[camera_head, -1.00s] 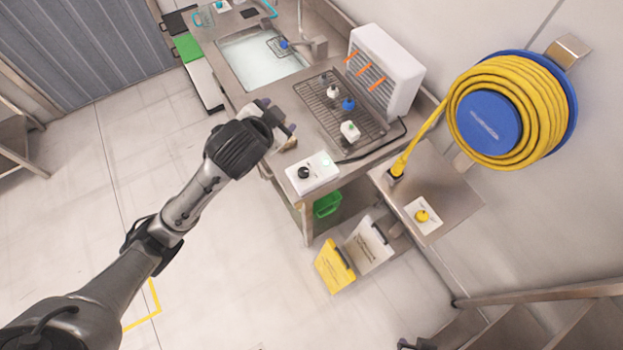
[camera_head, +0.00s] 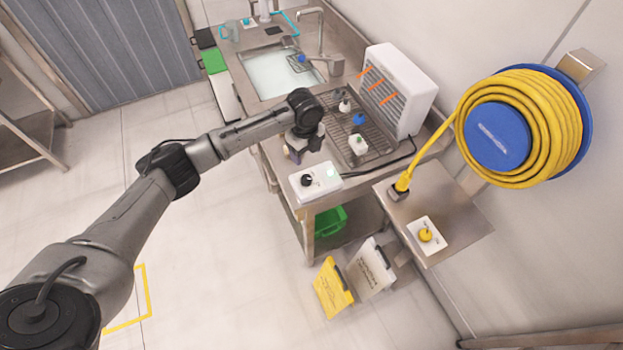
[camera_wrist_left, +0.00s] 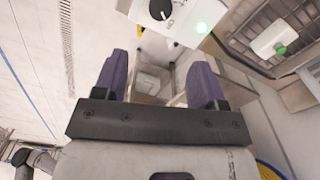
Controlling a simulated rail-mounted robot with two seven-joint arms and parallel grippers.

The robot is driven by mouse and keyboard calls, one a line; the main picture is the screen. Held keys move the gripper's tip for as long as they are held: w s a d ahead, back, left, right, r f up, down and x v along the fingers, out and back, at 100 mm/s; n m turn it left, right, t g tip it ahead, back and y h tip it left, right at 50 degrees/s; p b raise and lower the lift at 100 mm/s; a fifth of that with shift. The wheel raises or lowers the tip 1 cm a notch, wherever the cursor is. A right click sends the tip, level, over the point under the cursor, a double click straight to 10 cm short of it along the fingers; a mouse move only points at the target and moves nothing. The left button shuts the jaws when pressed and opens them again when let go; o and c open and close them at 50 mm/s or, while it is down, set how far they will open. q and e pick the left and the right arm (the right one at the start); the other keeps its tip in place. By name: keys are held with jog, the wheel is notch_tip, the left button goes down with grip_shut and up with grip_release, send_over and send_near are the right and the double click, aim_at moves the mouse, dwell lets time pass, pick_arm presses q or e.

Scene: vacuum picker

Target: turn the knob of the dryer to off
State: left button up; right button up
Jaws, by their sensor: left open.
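The dryer (camera_head: 398,88) is a white box with orange strips on its front, at the back right of the steel counter. A cable links it to a white control box (camera_head: 327,186) at the counter's front corner. In the left wrist view the knob (camera_wrist_left: 160,9) and lamp (camera_wrist_left: 202,27) show at the top edge, beyond my fingertips. My left gripper (camera_head: 304,152) is open and empty, its purple fingers (camera_wrist_left: 160,68) apart, just behind the control box. My right gripper is out of view.
A wire rack (camera_head: 374,148) with small capped flasks (camera_head: 358,145) lies between gripper and dryer. A sink (camera_head: 275,75) is farther back.

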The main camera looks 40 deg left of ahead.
aim_at(307, 179)
pick_arm(q)
notch_tip(307, 179, down, 12)
jog(key=shift+r+m, duration=0.1)
jog(key=shift+m, duration=1)
jog(key=shift+f, duration=1)
jog(key=shift+c, duration=0.4)
